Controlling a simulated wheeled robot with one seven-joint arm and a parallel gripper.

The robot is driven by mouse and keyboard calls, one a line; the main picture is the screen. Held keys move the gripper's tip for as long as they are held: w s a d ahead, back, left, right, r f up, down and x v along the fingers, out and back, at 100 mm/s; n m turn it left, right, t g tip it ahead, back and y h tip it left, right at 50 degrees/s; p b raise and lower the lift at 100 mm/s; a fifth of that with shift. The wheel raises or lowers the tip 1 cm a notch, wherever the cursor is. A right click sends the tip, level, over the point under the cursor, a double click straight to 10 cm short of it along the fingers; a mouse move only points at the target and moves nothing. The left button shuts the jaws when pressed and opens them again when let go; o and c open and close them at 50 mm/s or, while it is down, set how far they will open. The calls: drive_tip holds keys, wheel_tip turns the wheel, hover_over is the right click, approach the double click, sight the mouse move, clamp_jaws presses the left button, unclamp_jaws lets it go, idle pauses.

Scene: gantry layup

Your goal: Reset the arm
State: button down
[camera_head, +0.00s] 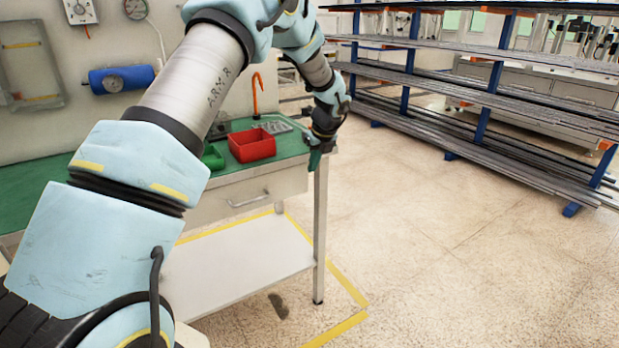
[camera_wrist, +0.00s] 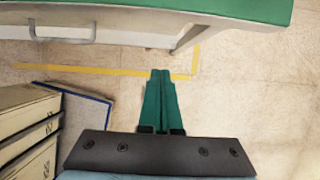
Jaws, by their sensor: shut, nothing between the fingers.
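My arm reaches from the lower left of the head view up and across to the right. My gripper (camera_head: 314,160) hangs at the right end of the green-topped workbench (camera_head: 216,173), close to its corner. In the wrist view my gripper (camera_wrist: 160,75) shows as two green fingers pressed together with nothing between them. Below the fingertips there is open floor and the bench edge (camera_wrist: 200,16) lies beyond them. Whether the gripper touches the bench corner I cannot tell.
A red bin (camera_head: 251,145) and a green bin (camera_head: 212,157) stand on the bench, with an orange hook-topped rod (camera_head: 256,95) behind. A rack (camera_head: 480,100) of long bars stands at the right. Stacked boxes (camera_wrist: 25,120) show at left in the wrist view. The floor (camera_head: 450,240) between is clear.

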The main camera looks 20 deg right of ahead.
drive_tip(key=s+a+r+n+g, duration=0.1)
drive_tip(key=s+a+r+n, duration=0.15)
drive_tip(key=a+n, duration=0.35)
drive_tip(key=s+a+r+n, duration=0.25)
drive_tip(key=a+n, duration=0.25)
drive_tip(key=a, duration=0.4)
drive_tip(key=s+a+r+n+g, duration=0.1)
drive_tip(key=s+a+r+n, duration=0.15)
drive_tip(key=a+n, duration=0.35)
drive_tip(key=s+a+n+h, duration=0.1)
drive_tip(key=s+a+n, duration=1.4)
drive_tip(key=s, duration=0.1)
drive_tip(key=shift+s+a+n+g, duration=0.2)
drive_tip(key=shift+a+n+g, duration=0.1)
drive_tip(key=shift+g, duration=0.1)
